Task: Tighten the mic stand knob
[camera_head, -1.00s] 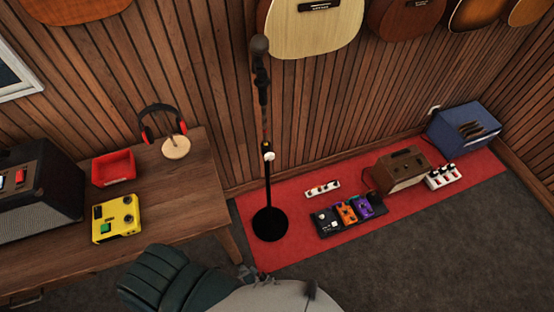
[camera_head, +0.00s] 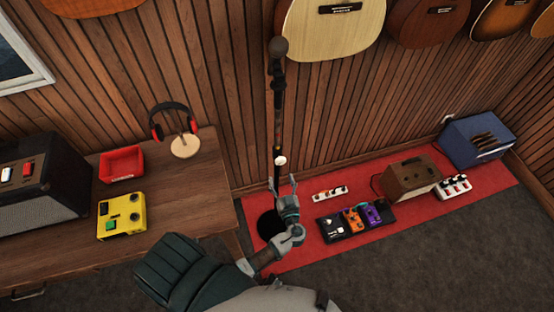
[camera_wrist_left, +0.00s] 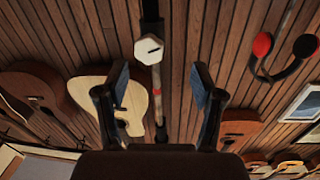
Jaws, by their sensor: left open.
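The mic stand (camera_head: 278,120) stands upright on the red mat, with a microphone (camera_head: 278,48) at its top and a round black base partly hidden by my left gripper. Its white knob (camera_head: 280,161) sits midway up the pole. In the left wrist view the knob (camera_wrist_left: 150,50) is a white faceted disc with a dark slot, ahead of the fingers and between their lines. My left gripper (camera_head: 282,183) is open and empty, just below the knob in the head view and apart from it. It also shows in the left wrist view (camera_wrist_left: 158,88). My right gripper is not seen.
A wooden table (camera_head: 200,205) at the left holds an amp, a red tray (camera_head: 121,164), a yellow pedal (camera_head: 121,216) and headphones (camera_head: 172,122). Pedals (camera_head: 355,218) and a brown amp (camera_head: 408,178) sit on the red mat (camera_head: 310,260). Guitars hang on the wall behind.

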